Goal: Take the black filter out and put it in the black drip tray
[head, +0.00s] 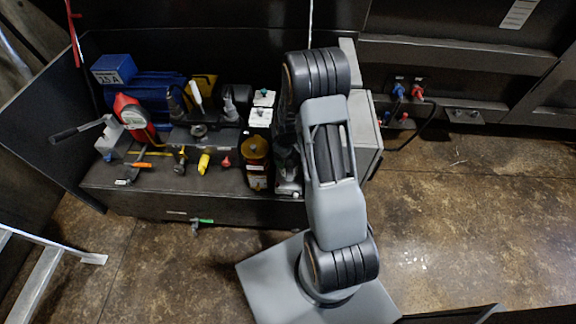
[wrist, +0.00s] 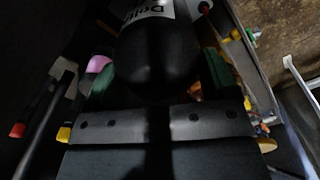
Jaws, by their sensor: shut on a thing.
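The black filter (wrist: 160,60) fills the upper middle of the wrist view, a dark rounded body with a white lettered label above. My gripper (wrist: 162,78) has its green-padded fingers on both sides of it and is shut on it. In the head view my arm covers the gripper, and a dark shape beside the arm is too unclear to name. I cannot make out the black drip tray in either view. Whether the filter is still seated or free of its mount does not show.
The brown floor (head: 480,220) to the right is mostly clear.

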